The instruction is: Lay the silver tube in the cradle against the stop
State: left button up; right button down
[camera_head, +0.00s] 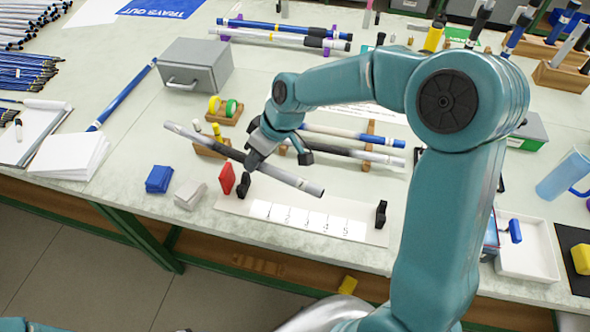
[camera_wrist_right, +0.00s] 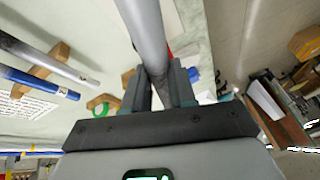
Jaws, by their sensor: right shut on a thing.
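The silver tube (camera_head: 303,184), with a dark middle part, is held in the air by my right gripper (camera_head: 257,158). It slants down to the right in the head view. In the wrist view the tube (camera_wrist_right: 146,30) runs between the two fingers of the gripper (camera_wrist_right: 160,82). The cradle is a pale board (camera_head: 358,238) with numbered white labels and black uprights at its left (camera_head: 244,186) and right (camera_head: 381,214). The tube is above and behind the board, apart from it. A red piece (camera_head: 227,178) stands by the left upright; I cannot tell whether it is the stop. My left gripper is out of view.
Blue (camera_head: 159,179) and grey (camera_head: 189,194) blocks lie left of the cradle. Behind the tube are a wooden rack (camera_head: 368,142) with rods, a small holder (camera_head: 225,116) and a grey box (camera_head: 196,66). A white tray (camera_head: 527,262) is at the right. The bench edge runs close in front.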

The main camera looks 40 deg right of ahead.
jog(key=s+d+f+n+g+h+p, duration=0.1)
jog(key=s+d+n+g+h, duration=0.3)
jog(key=n, duration=0.6)
jog(key=s+d+f+n+g+h, duration=0.15)
jog(key=n+h, duration=0.35)
jog(key=n, duration=0.6)
jog(key=s+d+n+g+h+p, duration=0.1)
jog(key=s+d+n+g+h, duration=0.3)
jog(key=n, duration=0.6)
jog(key=w+a+f+n+t+b, duration=0.1)
jog(key=n+t, duration=0.1)
jog(key=t, duration=0.1)
jog(key=a+f+n+t+h+b, duration=0.1)
jog(key=f+n+t+b, duration=0.1)
jog(key=t, duration=0.1)
jog(key=w+a+f+n+t+h+b, duration=0.1)
jog(key=a+f+t, duration=0.1)
jog(key=t, duration=0.1)
jog(key=shift+w+a+n+b, duration=0.1)
jog(key=shift+w+n+b, duration=0.25)
jog(key=shift+n, duration=0.05)
jog(key=shift+f+b, duration=0.75)
jog(key=shift+f, duration=0.95)
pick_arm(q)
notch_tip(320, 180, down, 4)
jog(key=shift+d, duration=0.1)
